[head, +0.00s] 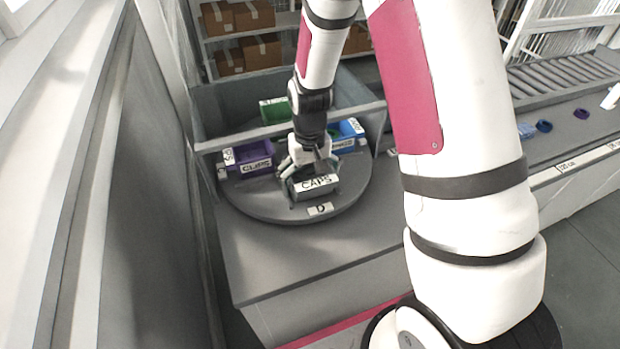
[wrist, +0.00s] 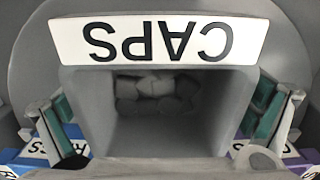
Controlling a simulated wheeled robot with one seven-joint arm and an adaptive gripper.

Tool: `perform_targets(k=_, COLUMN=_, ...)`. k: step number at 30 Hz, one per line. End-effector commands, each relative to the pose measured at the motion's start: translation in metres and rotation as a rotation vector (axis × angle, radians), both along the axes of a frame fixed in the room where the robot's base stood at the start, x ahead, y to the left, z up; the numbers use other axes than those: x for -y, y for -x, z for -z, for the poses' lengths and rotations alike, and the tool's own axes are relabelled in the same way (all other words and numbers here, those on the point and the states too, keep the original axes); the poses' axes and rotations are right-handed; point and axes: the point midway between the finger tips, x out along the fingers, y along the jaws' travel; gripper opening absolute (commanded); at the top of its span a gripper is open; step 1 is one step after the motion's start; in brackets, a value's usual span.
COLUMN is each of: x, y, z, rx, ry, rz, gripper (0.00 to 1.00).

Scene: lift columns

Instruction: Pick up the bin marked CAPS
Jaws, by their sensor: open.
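The grey bin marked CAPS (head: 316,187) stands on the front of a round grey turntable (head: 262,206), its white label facing me. In the wrist view the CAPS bin (wrist: 160,95) fills the middle, its label upside down, with several pale caps inside. My gripper (head: 309,172) is over the bin from above. In the wrist view its two teal-padded fingers (wrist: 160,118) are apart, one on each side of the bin. A small gap seems to show between fingers and bin walls, but contact is hard to tell.
A purple CLIPS bin (head: 255,160) stands left on the turntable, a green bin (head: 275,112) behind, and a blue bin (head: 350,130) at the right. A grey panel (head: 225,140) crosses behind. A roller conveyor (head: 565,75) lies right. The counter front (head: 290,260) is clear.

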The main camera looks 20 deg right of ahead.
Motion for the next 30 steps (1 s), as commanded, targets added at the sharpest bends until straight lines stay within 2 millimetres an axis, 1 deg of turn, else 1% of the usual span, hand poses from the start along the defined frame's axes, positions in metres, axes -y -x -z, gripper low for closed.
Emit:
perform_targets(k=5, x=0.000, y=0.000, z=0.000, rx=0.001, ry=0.000, rz=0.000, gripper=1.00)
perform_targets(k=8, x=0.000, y=0.000, z=0.000, rx=0.001, ry=0.000, rz=0.000, gripper=0.80)
perform_targets(k=9, x=0.000, y=0.000, z=0.000, rx=0.001, ry=0.000, rz=0.000, gripper=0.71)
perform_targets(k=11, x=0.000, y=0.000, z=0.000, rx=0.001, ry=0.000, rz=0.000, gripper=0.57)
perform_targets(k=12, x=0.000, y=0.000, z=0.000, rx=0.001, ry=0.000, rz=0.000, gripper=0.53)
perform_targets(k=23, x=0.000, y=-0.001, z=-0.003, rx=0.003, ry=0.000, rz=0.000, gripper=0.52)
perform_targets(k=26, x=0.000, y=-0.001, z=-0.009, rx=0.003, ry=0.000, rz=0.000, gripper=0.52)
perform_targets(k=30, x=0.000, y=-0.002, z=-0.022, rx=0.005, ry=0.000, rz=0.000, gripper=0.52)
